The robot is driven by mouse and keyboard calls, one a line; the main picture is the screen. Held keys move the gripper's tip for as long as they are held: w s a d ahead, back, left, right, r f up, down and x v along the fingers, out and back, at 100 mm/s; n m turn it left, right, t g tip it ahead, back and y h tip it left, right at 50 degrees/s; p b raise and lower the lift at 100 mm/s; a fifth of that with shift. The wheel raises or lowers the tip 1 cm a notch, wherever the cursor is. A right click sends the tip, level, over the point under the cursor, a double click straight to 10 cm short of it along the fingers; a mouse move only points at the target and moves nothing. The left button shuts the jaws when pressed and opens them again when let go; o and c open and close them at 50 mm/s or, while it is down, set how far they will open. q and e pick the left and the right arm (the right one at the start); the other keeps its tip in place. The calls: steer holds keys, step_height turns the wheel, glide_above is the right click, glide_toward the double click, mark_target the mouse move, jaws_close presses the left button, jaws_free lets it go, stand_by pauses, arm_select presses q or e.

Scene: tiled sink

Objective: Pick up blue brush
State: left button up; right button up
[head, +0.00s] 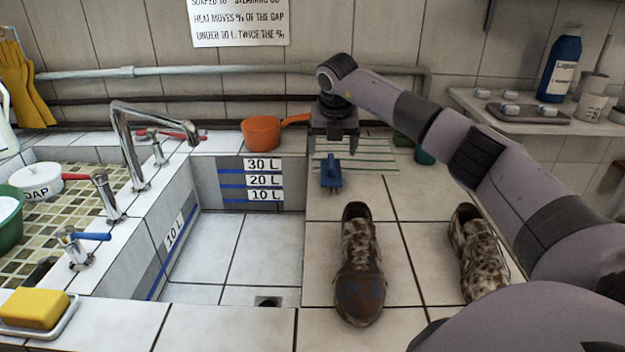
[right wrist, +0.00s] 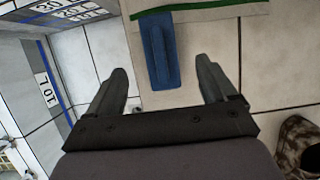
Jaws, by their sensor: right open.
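The blue brush (head: 331,173) lies on the tiled counter at the front edge of a green-striped cloth (head: 352,155). My right gripper (head: 334,140) is above and just behind it in the head view, pointing down. In the right wrist view the open fingers (right wrist: 158,90) are spread, and the blue brush (right wrist: 162,52) lies beyond them, between their lines and apart from both. Nothing is held. My left gripper is not in view.
A brown shoe (head: 358,265) and a mottled shoe (head: 477,250) stand on the counter in front. The sink basin (head: 215,245) is to the left, with an orange pan (head: 262,133) behind it. A shelf (head: 520,118) holds a blue bottle (head: 560,68).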

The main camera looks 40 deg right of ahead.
mark_target(332, 160)
steer(key=shift+w+f, duration=0.15)
steer(key=shift+f, duration=0.3)
steer(key=shift+w+f, duration=0.15)
steer(key=shift+f, duration=0.05)
steer(key=x, duration=0.6)
steer(key=shift+d+f, duration=0.2)
steer(key=shift+d, duration=0.1)
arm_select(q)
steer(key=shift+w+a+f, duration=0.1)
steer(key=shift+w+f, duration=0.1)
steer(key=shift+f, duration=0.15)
arm_select(e)
steer(key=c, duration=1.3)
arm_select(q)
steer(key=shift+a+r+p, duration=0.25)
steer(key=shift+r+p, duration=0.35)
steer(key=shift+p, duration=0.4)
arm_select(e)
step_height(332, 160, up, 20)
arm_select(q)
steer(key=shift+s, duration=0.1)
arm_select(e)
steer(key=shift+r, duration=0.1)
